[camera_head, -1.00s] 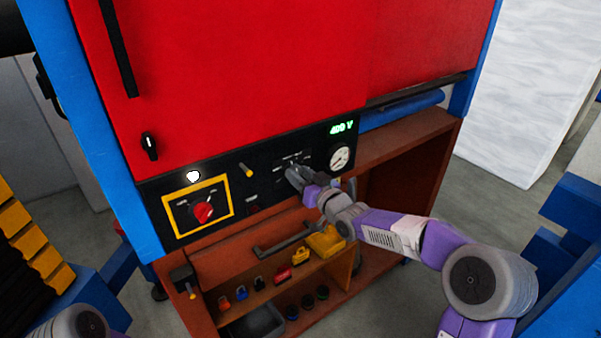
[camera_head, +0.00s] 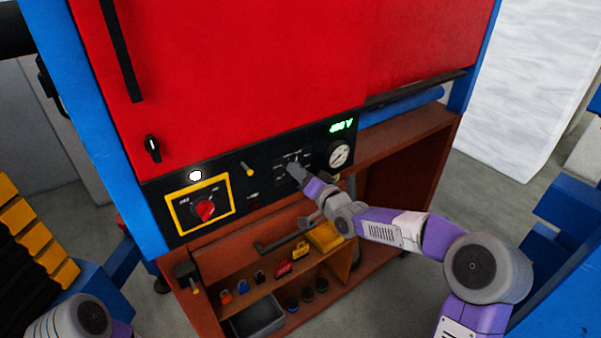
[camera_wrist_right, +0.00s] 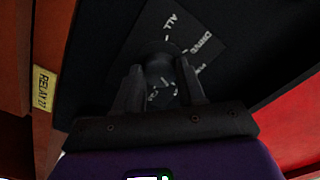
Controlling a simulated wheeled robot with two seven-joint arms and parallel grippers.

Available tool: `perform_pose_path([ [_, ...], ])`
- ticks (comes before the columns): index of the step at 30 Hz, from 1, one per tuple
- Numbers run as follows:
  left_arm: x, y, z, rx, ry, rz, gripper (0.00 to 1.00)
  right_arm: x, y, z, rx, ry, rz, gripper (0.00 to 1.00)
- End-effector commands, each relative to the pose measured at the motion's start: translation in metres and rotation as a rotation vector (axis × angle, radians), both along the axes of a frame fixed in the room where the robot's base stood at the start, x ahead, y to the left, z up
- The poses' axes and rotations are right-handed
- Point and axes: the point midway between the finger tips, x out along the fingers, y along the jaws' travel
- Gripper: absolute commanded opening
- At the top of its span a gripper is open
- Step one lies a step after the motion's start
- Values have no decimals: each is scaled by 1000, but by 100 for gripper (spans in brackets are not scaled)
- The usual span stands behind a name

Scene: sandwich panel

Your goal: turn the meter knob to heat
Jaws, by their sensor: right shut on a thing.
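The black control panel (camera_head: 262,203) runs along the bottom of the red cabinet. My right gripper (camera_head: 296,172) is at the meter knob on this panel, left of the round gauge. In the right wrist view the dark meter knob (camera_wrist_right: 160,68) lies between the fingertips of my right gripper (camera_wrist_right: 162,80), which is shut on it. Labels around the knob read "ALL" and "DRIVE"; others are partly hidden or too small to read. The knob's pointer direction cannot be told. My left arm shows only at the bottom left; its gripper is out of view.
A red switch (camera_head: 205,209) sits in a yellow frame at the panel's left. A round gauge (camera_head: 339,155) and green display (camera_head: 341,126) are at the right. Below is an open brown shelf (camera_head: 225,263) with several padlocks and a grey bin (camera_head: 257,318). A "RELAY 27" label (camera_wrist_right: 44,90) shows beside the panel.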

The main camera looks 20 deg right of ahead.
Motion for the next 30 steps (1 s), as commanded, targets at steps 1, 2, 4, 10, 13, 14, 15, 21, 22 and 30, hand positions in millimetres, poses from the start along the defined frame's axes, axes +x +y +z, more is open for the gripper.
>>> perform_pose_path([
  [1,0,0,0,0,0,0,0,0,0,-1,3,3,1,9],
  [2,0,0,0,0,0,0,0,0,0,-1,5,4,1,9],
  [4,0,0,0,0,0,0,0,0,0,-1,6,4,1,9],
  [10,0,0,0,0,0,0,0,0,0,-1,6,5,0,9],
  [13,0,0,0,0,0,0,0,0,0,-1,5,5,0,42],
  [14,0,0,0,0,0,0,0,0,0,-1,5,5,0,47],
  [15,0,0,0,0,0,0,0,0,0,-1,5,4,1,53],
  [21,0,0,0,0,0,0,0,0,0,-1,4,3,0,64],
  [22,0,0,0,0,0,0,0,0,0,-1,4,3,0,64],
  [30,0,0,0,0,0,0,0,-11,-5,0,3,1,-1,64],
])
